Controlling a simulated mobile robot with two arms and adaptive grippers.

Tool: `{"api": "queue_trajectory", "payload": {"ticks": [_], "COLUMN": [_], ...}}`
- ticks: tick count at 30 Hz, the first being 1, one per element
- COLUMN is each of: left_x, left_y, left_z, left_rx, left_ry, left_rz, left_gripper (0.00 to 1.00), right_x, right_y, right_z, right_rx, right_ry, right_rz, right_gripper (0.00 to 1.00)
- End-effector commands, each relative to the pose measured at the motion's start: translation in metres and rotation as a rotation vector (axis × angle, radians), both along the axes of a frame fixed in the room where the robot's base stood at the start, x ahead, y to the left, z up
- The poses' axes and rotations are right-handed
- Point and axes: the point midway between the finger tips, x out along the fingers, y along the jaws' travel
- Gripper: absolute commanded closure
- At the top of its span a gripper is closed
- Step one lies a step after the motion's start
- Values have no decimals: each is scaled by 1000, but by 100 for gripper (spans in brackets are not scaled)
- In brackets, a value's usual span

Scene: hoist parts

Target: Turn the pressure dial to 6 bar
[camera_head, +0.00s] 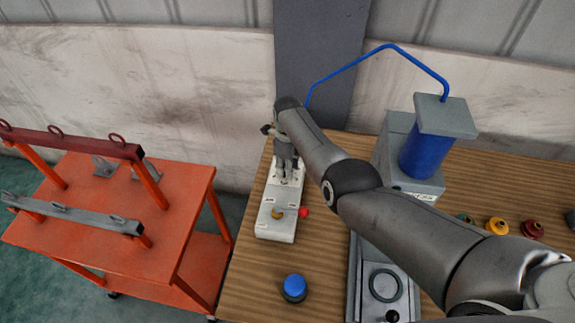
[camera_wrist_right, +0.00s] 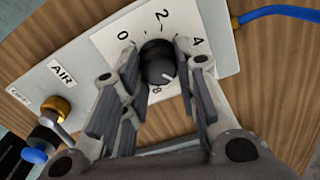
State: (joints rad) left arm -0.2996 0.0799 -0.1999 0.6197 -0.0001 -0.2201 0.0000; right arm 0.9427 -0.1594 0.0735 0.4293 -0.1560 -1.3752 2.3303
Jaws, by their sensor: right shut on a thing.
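The pressure dial (camera_wrist_right: 158,66) is a round black knob on a white scale plate (camera_wrist_right: 108,40) in the wrist view. The digits 0, 2, 4 and 8 show around it; the 6 is hidden, apparently behind a finger. The dial's white pointer mark points to the lower right, close to the 8 and toward the hidden stretch between 4 and 8. My right gripper (camera_wrist_right: 157,76) is shut on the dial, one finger on each side. In the head view my right gripper (camera_head: 285,160) points down at the far end of the pale panel (camera_head: 275,232), hiding the dial. My left gripper is out of view.
The panel carries a brass fitting (camera_wrist_right: 55,106) and an AIR label (camera_wrist_right: 62,73). A blue hose (camera_wrist_right: 280,11) leaves its far end. A blue-capped part (camera_head: 294,287) stands in front. A grey machine with a blue cylinder (camera_head: 422,155) stands right; an orange cart (camera_head: 150,245) stands left.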

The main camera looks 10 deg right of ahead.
Motion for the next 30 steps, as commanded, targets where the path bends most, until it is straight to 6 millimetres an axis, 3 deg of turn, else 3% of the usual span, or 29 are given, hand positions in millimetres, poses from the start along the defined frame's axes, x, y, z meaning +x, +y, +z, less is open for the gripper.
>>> {"api": "queue_trajectory", "payload": {"ticks": [14, 15, 20, 30], "left_x": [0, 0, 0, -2], "left_y": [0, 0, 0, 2], "left_z": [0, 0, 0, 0], "left_rx": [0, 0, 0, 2], "left_ry": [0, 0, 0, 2], "left_rz": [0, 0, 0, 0], "left_gripper": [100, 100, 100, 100], "right_x": [2, 2, 2, 0], "right_y": [-2, -2, -1, 0], "right_z": [3, 3, 2, 1], "right_rx": [-3, -3, -2, -1], "right_ry": [-6, -6, -5, -1], "right_rz": [-17, -16, -16, -15], "right_gripper": [96, 70, 50, 50]}}
